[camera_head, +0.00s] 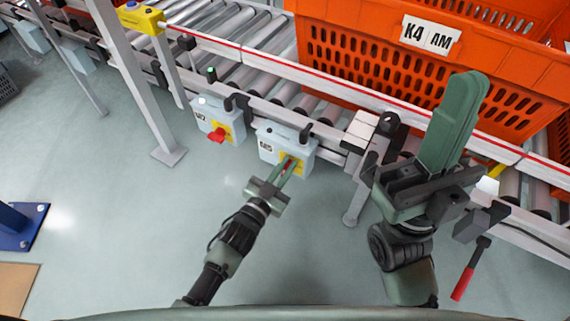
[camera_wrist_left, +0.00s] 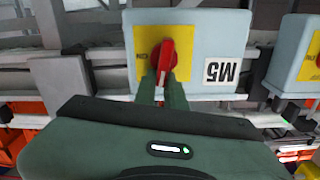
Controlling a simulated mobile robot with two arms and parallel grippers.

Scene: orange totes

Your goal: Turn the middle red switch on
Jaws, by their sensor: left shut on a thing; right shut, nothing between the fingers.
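A pale blue switch box marked M5 (camera_head: 283,136) hangs on the conveyor's side rail; it also fills the upper middle of the left wrist view (camera_wrist_left: 205,30). Its red switch (camera_wrist_left: 166,60) sits on a yellow plate with ON lettering at the left. The knob stands nearly upright in that view, slightly tilted. My left gripper (camera_head: 286,168) is shut on this red switch, with its two green fingers (camera_wrist_left: 162,88) on either side of the knob's lower end. My right gripper (camera_head: 468,85) is shut and empty, raised in front of the orange tote.
A second blue box (camera_head: 214,115) with a red switch (camera_head: 217,135) hangs to the left. An orange tote (camera_head: 400,62) labelled K4 AM stands on the roller conveyor (camera_head: 262,55). A grey post (camera_head: 122,70) stands at left. A red-handled lever (camera_head: 463,283) hangs below my right arm.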

